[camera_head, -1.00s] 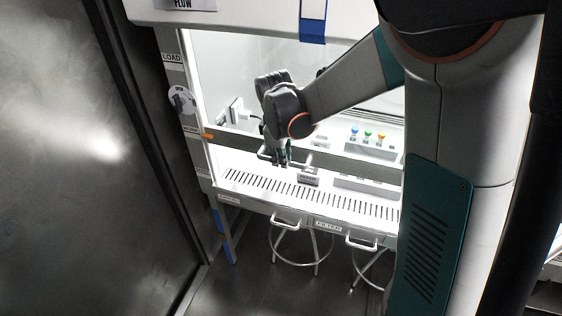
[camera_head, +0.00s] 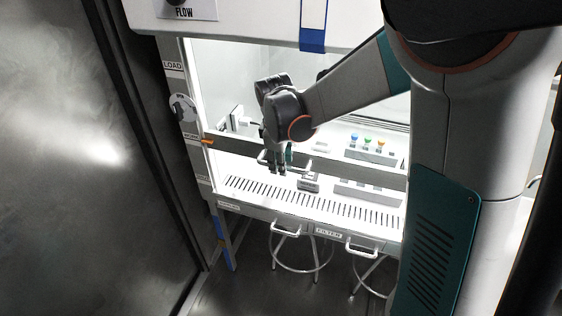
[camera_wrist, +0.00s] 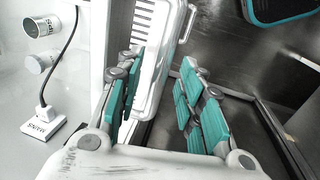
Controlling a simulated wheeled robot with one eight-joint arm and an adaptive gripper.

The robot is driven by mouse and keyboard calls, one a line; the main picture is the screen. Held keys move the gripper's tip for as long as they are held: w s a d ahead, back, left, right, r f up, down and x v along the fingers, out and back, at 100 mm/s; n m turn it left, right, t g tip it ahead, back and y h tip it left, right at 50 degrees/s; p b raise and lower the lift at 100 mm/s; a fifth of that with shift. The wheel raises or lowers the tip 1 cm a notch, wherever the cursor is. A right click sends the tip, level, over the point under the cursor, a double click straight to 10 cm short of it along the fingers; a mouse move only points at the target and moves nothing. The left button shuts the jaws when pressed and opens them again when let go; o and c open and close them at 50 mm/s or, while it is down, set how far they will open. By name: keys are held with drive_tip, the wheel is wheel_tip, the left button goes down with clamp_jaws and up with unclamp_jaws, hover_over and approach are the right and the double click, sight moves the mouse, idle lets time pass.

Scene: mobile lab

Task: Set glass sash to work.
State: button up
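The sash's dark lower rail (camera_head: 229,151) crosses the opening of the white cabinet partway down, above the slotted front grille (camera_head: 335,208). An orange pointer (camera_head: 207,141) sits at its left end, beside the labelled left post; the label there is too small to read. A pale sash handle (camera_head: 305,168) is on the rail. My gripper (camera_head: 276,168) hangs at the left part of this handle, pointing down. In the wrist view my gripper (camera_wrist: 153,105) has its teal-padded fingers apart, with nothing visibly held between them. Contact with the handle cannot be told.
The post carries a LOAD label (camera_head: 173,65) higher up. A small block (camera_head: 309,182) lies on the grille beside my gripper. Coloured-cap bottles (camera_head: 367,140) stand inside. Two stools (camera_head: 302,249) stand below the drawers. A dark wall panel (camera_head: 60,150) is at left.

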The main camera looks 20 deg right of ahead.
wheel_tip(320, 180, up, 7)
drive_tip(key=s, duration=0.1)
drive_tip(key=shift+a, duration=0.4)
drive_tip(key=s+f+m+t+b, duration=0.1)
drive_tip(key=s+m, duration=0.4)
drive_tip(key=s, duration=0.6)
drive_tip(key=s+d+f+m+t+y+b, duration=0.1)
drive_tip(key=s+m+t+b, duration=0.3)
drive_tip(key=s, duration=0.6)
drive_tip(key=shift+s+d+f+m+b, duration=0.15)
drive_tip(key=shift+s+f+m+b, duration=0.25)
drive_tip(key=shift+m+b, duration=0.7)
drive_tip(key=shift+d, duration=0.1)
